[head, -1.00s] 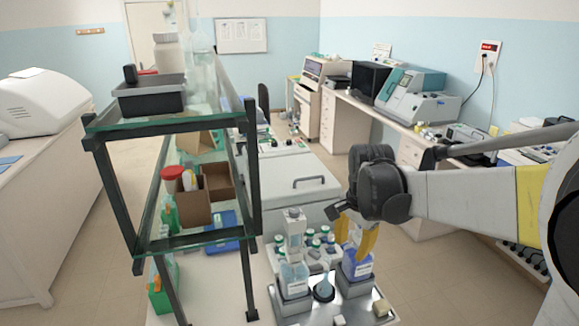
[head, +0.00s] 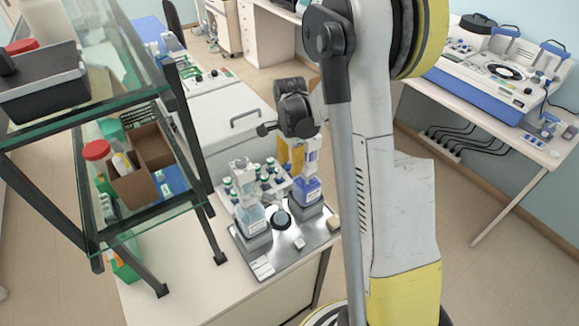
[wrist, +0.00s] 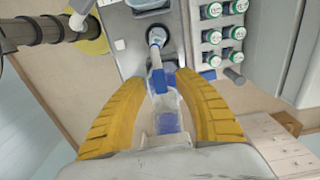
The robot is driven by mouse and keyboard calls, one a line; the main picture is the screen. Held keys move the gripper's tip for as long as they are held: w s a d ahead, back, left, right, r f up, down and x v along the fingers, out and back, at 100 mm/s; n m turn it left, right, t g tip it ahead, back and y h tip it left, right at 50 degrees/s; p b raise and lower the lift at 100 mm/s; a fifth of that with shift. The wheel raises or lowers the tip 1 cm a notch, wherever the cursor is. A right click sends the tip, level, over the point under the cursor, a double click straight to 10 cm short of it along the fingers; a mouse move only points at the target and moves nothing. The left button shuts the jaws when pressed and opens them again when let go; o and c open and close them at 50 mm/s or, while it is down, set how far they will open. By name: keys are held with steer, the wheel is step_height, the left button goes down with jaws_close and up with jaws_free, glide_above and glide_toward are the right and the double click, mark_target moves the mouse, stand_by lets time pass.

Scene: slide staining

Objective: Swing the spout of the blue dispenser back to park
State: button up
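The blue dispenser (head: 307,191) is a bottle of blue liquid with a white head, on the right of a metal tray in the head view. In the wrist view its spout (wrist: 157,79) is a blue and white arm, pointing up the picture toward a dark round basin (wrist: 165,42). My gripper (head: 291,155) is at the dispenser's head. In the wrist view its two yellow fingers (wrist: 160,84) stand apart on either side of the dispenser's top and spout, with gaps visible. I cannot tell whether either finger touches it.
A pale blue dispenser (head: 250,218) stands left of the basin on the tray (head: 290,248). A rack of capped bottles (wrist: 212,35) stands close by. A glass-shelved rack (head: 150,235) rises at the left. A small block (head: 333,223) sits near the tray's right edge.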

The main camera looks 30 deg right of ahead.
steer(key=shift+f, duration=0.7)
jaws_close()
